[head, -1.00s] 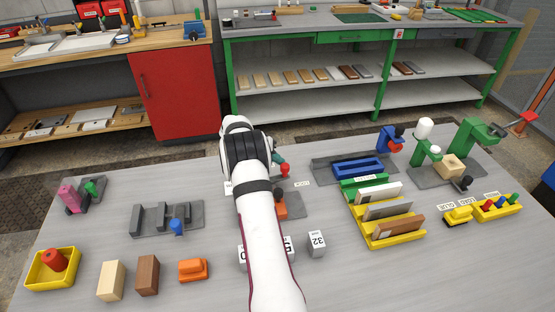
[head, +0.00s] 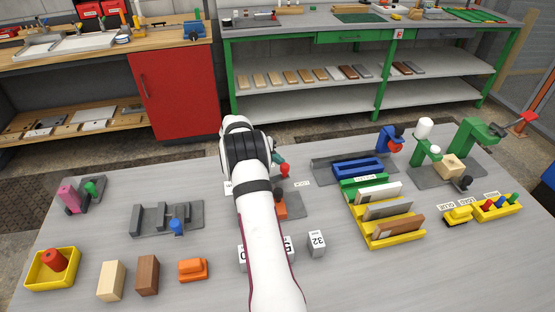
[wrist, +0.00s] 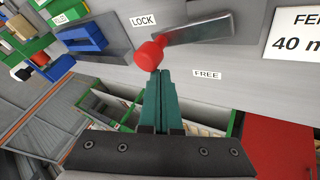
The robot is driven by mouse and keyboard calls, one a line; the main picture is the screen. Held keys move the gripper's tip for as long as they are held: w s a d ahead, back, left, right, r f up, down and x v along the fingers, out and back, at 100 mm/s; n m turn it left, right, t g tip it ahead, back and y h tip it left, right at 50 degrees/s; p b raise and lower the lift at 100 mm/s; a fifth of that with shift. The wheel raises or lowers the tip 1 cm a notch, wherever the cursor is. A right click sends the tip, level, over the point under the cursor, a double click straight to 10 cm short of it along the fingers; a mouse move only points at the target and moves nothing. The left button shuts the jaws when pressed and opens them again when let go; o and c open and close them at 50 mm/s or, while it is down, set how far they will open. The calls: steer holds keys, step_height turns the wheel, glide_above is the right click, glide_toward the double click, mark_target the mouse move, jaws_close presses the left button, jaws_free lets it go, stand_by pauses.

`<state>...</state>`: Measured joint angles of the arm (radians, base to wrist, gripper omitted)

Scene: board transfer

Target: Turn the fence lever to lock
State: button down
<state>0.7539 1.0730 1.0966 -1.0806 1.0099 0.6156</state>
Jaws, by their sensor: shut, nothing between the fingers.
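The fence lever is a flat metal bar (wrist: 195,32) with a red ball knob (wrist: 150,53) at its left end in the wrist view. The knob lies between the LOCK label (wrist: 143,20) and the FREE label (wrist: 207,74). My gripper (wrist: 158,76) has its teal fingers shut and empty, with the tips right by the knob; I cannot tell whether they touch it. In the head view the knob (head: 285,170) shows just right of my wrist, near the LOCK label (head: 302,184). My arm hides most of the lever there.
An orange block (head: 280,209) sits close to my arm's right side. White numbered blocks (head: 317,243) stand nearer the front. A yellow rack of boards (head: 390,240) and a blue tray (head: 358,168) are to the right. A grey slotted fixture (head: 160,232) is to the left.

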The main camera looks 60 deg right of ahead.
stand_by(0.4)
steer(key=v, duration=1.5)
steer(key=shift+a+r, duration=0.25)
steer(key=shift+r, duration=0.1)
steer(key=s+a+r+n+t+y, duration=0.1)
steer(key=s+a+r+y, duration=0.15)
steer(key=a, duration=0.65)
steer(key=s+a+r+n+y, duration=0.1)
steer(key=s+a+r+n, duration=0.15)
steer(key=a, duration=0.65)
steer(key=s+a+r+n+t+y, duration=0.1)
steer(key=s+a, duration=0.2)
steer(key=a, duration=0.6)
steer(key=s+a+f+n+y, duration=0.3)
steer(key=s+a+y, duration=0.1)
steer(key=s+a, duration=1.2)
